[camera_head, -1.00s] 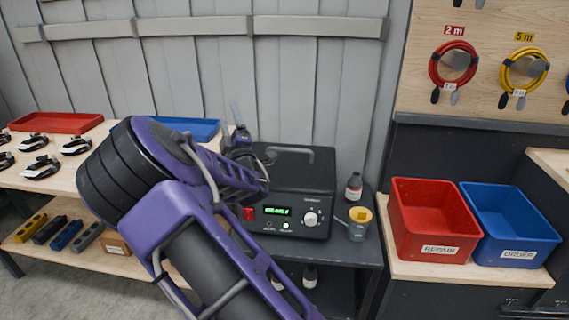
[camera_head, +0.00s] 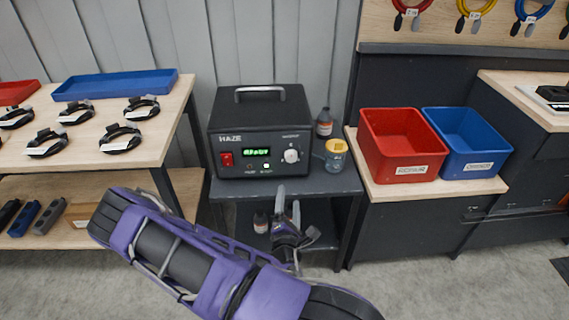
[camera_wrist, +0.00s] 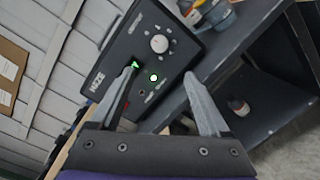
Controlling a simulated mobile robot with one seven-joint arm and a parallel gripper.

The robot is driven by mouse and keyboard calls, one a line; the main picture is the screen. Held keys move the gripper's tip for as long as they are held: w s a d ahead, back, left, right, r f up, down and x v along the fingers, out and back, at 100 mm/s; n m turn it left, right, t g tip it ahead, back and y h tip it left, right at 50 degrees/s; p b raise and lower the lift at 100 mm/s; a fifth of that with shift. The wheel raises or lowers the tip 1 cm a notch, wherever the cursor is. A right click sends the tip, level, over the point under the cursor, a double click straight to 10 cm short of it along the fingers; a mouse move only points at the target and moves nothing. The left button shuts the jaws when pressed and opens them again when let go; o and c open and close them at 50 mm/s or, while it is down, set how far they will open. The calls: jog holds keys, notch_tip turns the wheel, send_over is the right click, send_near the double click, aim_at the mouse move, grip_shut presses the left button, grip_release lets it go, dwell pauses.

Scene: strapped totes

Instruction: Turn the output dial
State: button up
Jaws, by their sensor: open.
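The black haze machine (camera_head: 262,130) stands on a dark side table, with a red switch, a lit green display and a white output dial (camera_head: 291,156) at the right of its front panel. The dial also shows in the wrist view (camera_wrist: 159,44), above and beyond my fingertips. My gripper (camera_head: 288,194) is below and in front of the panel, apart from the dial. It is open and empty, with its two fingers spread in the wrist view (camera_wrist: 160,80). The dial is not covered in either view.
A yellow-topped cup (camera_head: 335,153) and a dark bottle (camera_head: 324,123) stand right of the machine. A red bin (camera_head: 403,150) and a blue bin (camera_head: 467,145) are farther right. A bench with a blue tray (camera_head: 115,84) and several strap-like items is at left. The floor in front is clear.

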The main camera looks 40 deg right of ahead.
aim_at(291, 159)
jog(key=x, duration=1.6)
jog(key=shift+w+d+r+b, duration=0.1)
jog(key=shift+w+d+b, duration=0.15)
jog(key=shift+b, duration=0.05)
jog(key=shift+c, duration=0.2)
grip_shut()
